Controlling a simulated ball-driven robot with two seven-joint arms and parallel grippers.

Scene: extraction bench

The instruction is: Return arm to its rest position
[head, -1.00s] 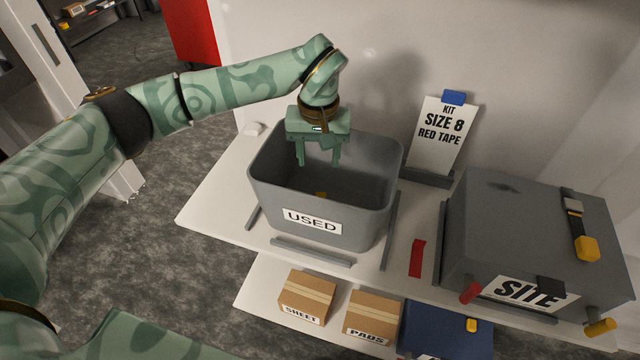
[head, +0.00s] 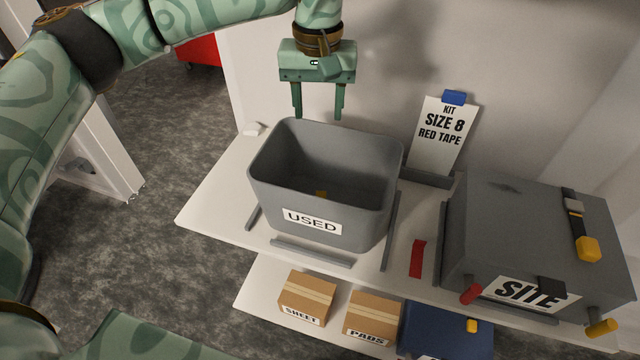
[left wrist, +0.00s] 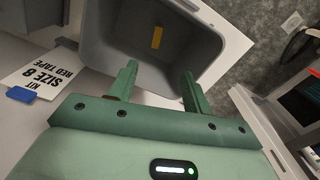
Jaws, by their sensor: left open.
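My left gripper (head: 318,114) is open and empty. It hangs fingers-down above the back of the grey bin labelled USED (head: 263,190). In the left wrist view the two fingers (left wrist: 158,82) are spread apart, with the bin (left wrist: 222,28) beyond them. A small yellow piece (left wrist: 157,38) lies on the bin floor; it also shows in the head view (head: 321,194). My right gripper is not in view.
The bin stands on a white bench (head: 215,205). To its right are a sign reading KIT SIZE 8 RED TAPE (head: 441,130), a red strip (head: 417,258) and a grey SITE case (head: 500,235). Cardboard boxes (head: 307,296) and a blue box (head: 445,335) sit on the lower shelf.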

